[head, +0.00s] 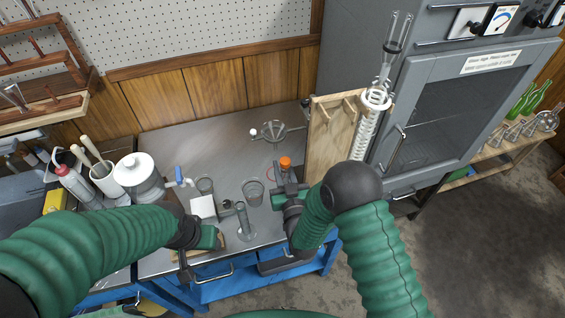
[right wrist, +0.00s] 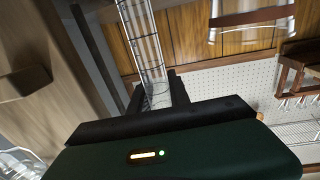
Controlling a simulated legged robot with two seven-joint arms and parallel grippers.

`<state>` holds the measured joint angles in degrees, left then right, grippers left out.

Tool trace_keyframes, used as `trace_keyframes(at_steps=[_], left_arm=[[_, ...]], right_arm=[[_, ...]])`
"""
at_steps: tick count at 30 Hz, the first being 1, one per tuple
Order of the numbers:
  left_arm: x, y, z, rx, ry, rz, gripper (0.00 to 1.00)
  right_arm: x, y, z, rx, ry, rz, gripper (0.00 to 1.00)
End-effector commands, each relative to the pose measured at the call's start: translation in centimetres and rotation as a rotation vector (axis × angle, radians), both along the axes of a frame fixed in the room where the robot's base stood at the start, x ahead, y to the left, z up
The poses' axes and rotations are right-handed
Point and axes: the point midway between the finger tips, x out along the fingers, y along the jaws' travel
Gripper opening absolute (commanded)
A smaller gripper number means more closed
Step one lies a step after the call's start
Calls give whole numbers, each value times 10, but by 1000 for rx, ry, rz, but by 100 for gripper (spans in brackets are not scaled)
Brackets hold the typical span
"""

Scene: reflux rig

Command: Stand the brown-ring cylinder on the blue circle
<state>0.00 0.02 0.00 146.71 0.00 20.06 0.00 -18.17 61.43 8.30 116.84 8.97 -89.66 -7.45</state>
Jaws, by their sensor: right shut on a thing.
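My right gripper (head: 288,192) is over the right part of the bench, in front of the wooden board. Another clear cylinder (head: 243,222) stands upright near the bench's front edge. My left gripper (head: 211,238) is just left of that cylinder; its fingers are too hidden to read. I cannot make out a blue circle.
Glass beakers (head: 253,192) stand mid-bench, left of my right gripper. An orange-topped item (head: 285,162) is just behind that gripper. A wooden board (head: 330,135) with a glass coil stands right. The bench's back middle is fairly clear.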

Motion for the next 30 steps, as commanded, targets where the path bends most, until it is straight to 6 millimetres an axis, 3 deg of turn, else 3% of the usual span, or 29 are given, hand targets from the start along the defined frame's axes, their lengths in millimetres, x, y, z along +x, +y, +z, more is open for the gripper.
trace_keyframes(at_steps=[3,4,9,20,23,30], left_arm=[[0,0,1,0,-1,0,51],[0,0,1,0,-1,0,51],[0,0,1,0,-1,0,51],[0,0,1,0,-1,0,51],[0,0,1,0,-1,0,51],[0,0,-3,0,-1,0,51]], right_arm=[[-2,-1,-2,-3,10,0,0],[-2,-1,-2,-4,10,0,24],[-1,-1,-2,-3,10,0,44],[-7,-2,-1,-3,9,0,44],[-24,-5,-2,-3,10,1,44],[-84,-20,-3,-5,12,0,44]])
